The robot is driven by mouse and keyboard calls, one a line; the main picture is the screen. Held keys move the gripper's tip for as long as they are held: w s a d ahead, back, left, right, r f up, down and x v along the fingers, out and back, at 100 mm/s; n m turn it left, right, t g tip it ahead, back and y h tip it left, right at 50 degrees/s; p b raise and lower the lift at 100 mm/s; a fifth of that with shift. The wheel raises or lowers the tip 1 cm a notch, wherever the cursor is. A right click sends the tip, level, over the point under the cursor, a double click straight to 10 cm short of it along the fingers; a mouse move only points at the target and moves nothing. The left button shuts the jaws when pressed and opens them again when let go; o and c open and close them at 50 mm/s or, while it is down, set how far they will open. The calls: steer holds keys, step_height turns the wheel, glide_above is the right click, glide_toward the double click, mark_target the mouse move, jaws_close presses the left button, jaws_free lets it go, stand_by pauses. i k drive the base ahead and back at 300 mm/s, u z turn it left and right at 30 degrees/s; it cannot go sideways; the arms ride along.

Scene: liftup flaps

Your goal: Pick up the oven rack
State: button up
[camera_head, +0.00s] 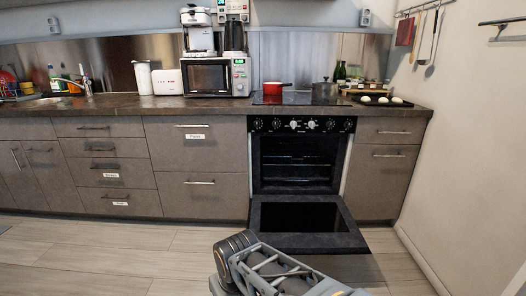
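The oven (299,124) stands under the counter with its door (300,217) folded down and open toward me. Inside the dark cavity, the oven rack (297,158) shows as thin horizontal wires, in place between the side walls. More faint wire lines show lower in the cavity; I cannot tell if they are a second rack. My arm shows at the bottom centre, in front of the door and apart from the rack. I cannot make out my gripper's fingertips or whether they hold anything.
The lowered door (262,230) juts out over the floor between my arm and the cavity. Closed drawers (196,160) flank the oven. A red pot (274,89) and a dark pot (325,90) stand on the cooktop. The floor at left (110,255) is clear.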

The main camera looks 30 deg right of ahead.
mark_target(294, 157)
steer(key=z, duration=0.05)
steer(key=i, duration=0.9)
steer(key=z, duration=1)
steer(key=i, duration=0.7)
steer(key=z, duration=0.7)
